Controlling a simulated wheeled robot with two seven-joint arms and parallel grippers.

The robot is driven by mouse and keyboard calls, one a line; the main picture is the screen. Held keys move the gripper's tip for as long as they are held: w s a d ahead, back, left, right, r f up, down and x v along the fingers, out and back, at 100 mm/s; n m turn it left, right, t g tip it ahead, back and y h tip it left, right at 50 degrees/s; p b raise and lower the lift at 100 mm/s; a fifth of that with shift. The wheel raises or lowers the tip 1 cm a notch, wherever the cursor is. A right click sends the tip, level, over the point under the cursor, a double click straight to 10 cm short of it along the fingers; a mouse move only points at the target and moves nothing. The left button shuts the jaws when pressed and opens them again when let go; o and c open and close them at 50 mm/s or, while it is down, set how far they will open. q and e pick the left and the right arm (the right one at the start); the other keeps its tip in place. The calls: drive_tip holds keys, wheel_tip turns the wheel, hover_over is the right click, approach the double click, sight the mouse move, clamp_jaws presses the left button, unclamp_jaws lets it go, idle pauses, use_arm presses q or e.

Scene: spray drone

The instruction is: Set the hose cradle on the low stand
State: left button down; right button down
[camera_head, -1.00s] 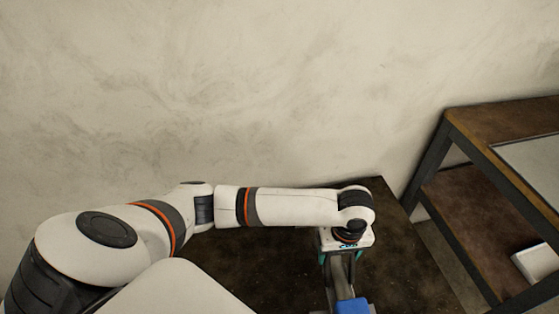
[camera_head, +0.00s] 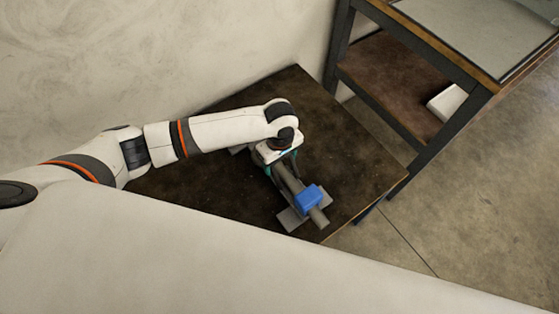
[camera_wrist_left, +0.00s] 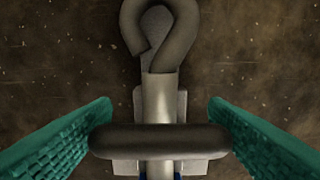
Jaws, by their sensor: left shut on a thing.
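The hose cradle (camera_head: 309,198) is a grey bar with a blue block near its front end and flat grey feet. It lies low over the dark top of the low stand (camera_head: 352,160); whether its feet touch the top is hard to tell. My left gripper (camera_head: 281,167) is at the cradle's middle, pointing down. In the left wrist view the teal fingers (camera_wrist_left: 160,140) are at both ends of the cradle's dark crossbar, shut on it. A grey open hook (camera_wrist_left: 182,40) shows at the cradle's far end. My right gripper is not in view.
A taller metal-framed bench (camera_head: 430,45) stands to the right, with a white box (camera_head: 447,102) on its lower shelf. A pale wall (camera_head: 180,50) runs behind the stand. The stand's top is bare right of the cradle. Concrete floor lies beyond its right edge.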

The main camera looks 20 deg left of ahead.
use_arm(q)
drive_tip(key=shift+f, duration=0.45)
drive_tip(key=shift+w, duration=0.1)
drive_tip(key=shift+c, duration=2)
unclamp_jaws()
drive_tip(key=shift+f, duration=0.1)
drive_tip(key=shift+o, duration=1)
wheel_tip(320, 180, up, 12)
drive_tip(key=shift+f+p, duration=0.1)
drive_tip(key=shift+p, duration=0.8)
drive_tip(key=shift+r, duration=0.25)
